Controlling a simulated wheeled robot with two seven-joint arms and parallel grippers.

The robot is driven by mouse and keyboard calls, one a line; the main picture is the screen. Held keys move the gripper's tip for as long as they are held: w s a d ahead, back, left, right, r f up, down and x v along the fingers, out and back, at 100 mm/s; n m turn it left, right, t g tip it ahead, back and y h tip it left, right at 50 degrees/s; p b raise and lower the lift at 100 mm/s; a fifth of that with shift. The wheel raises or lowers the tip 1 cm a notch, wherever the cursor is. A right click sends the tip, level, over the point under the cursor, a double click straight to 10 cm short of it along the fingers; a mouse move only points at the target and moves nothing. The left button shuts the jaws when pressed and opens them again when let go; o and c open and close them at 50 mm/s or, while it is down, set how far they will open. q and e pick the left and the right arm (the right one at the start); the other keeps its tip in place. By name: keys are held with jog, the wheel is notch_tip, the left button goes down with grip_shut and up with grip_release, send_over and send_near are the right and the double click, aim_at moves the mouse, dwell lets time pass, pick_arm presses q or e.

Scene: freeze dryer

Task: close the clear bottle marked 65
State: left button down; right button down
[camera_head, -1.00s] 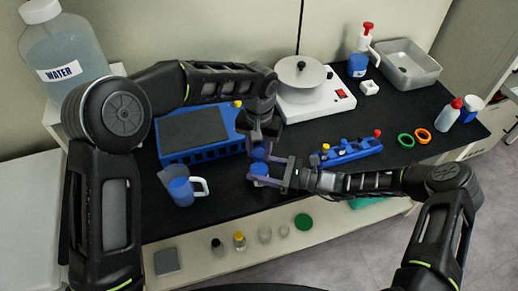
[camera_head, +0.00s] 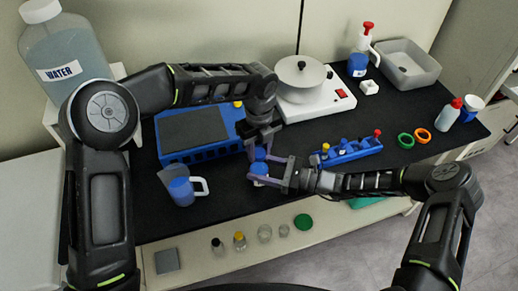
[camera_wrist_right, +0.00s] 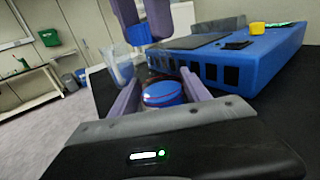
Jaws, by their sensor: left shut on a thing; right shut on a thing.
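My right gripper (camera_head: 266,173) is shut on a blue-looking round object (camera_head: 259,168), taken as the bottle, above the black bench. In the right wrist view the bottle (camera_wrist_right: 163,94) shows a blue top with a thin red line, between the purple fingers. My left gripper (camera_head: 262,150) comes down from above, shut on a small blue piece (camera_head: 260,154), which looks like a cap. In the right wrist view this cap (camera_wrist_right: 137,34) is above and slightly left of the bottle, apart from it. The mark 65 cannot be read.
A blue rack (camera_head: 205,155) with a grey top stands behind and left of the grippers. A jug (camera_head: 181,190) with blue contents is at the left. A small blue rack (camera_head: 347,151) and a white hotplate device (camera_head: 312,100) are to the right.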

pick_arm(q)
jog(key=c, duration=0.9)
grip_release()
jog(key=shift+c, duration=0.2)
jog(key=shift+r, duration=0.15)
jog(key=shift+r, duration=2.15)
jog(key=shift+c, duration=0.5)
